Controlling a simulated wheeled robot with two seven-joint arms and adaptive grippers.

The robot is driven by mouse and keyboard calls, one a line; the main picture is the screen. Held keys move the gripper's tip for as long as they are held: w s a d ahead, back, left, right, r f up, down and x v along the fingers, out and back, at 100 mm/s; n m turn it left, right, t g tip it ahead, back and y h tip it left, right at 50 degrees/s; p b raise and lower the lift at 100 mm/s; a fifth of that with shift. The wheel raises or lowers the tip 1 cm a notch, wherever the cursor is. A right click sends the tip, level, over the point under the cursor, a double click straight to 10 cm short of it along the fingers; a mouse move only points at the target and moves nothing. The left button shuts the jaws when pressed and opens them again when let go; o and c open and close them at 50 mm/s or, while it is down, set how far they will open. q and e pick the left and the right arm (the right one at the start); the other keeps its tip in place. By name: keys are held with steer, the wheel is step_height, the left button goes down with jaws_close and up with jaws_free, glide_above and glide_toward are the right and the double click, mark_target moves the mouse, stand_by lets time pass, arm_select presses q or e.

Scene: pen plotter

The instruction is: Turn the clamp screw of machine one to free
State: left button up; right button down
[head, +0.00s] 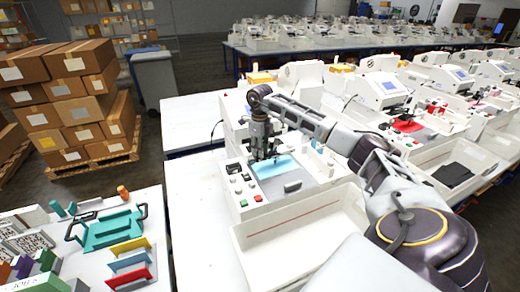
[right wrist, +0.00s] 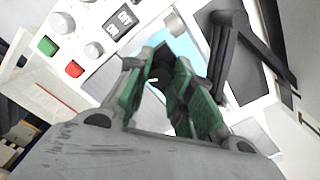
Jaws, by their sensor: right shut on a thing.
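Machine one (head: 295,208) is a white pen plotter with a pale blue sheet (head: 288,166) on its bed. My right gripper (head: 265,157) points down over the bed, at the plotter's pen carriage. In the right wrist view the green-padded fingers (right wrist: 172,82) are closed around a dark part (right wrist: 160,62), seemingly the clamp screw. The fingers hide most of it, so its turn position cannot be read. A black arm-like part (right wrist: 226,50) of the machine stands close to the right of the fingers. My left gripper is not in view.
The panel beside the gripper has a green button (right wrist: 47,45), a red button (right wrist: 73,68) and grey knobs. A teal tray (head: 110,230) and coloured holders lie on the left table. More plotters stand close on the right. Stacked cartons (head: 75,95) stand on the floor.

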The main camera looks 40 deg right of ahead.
steer(key=n, duration=0.4)
steer(key=shift+r+n, duration=0.1)
steer(key=shift+n, duration=0.2)
steer(key=n, duration=0.3)
steer(key=shift+n, duration=0.3)
steer(key=n, duration=0.3)
steer(key=shift+n, duration=2.2)
steer(key=c, duration=1.2)
jaws_free()
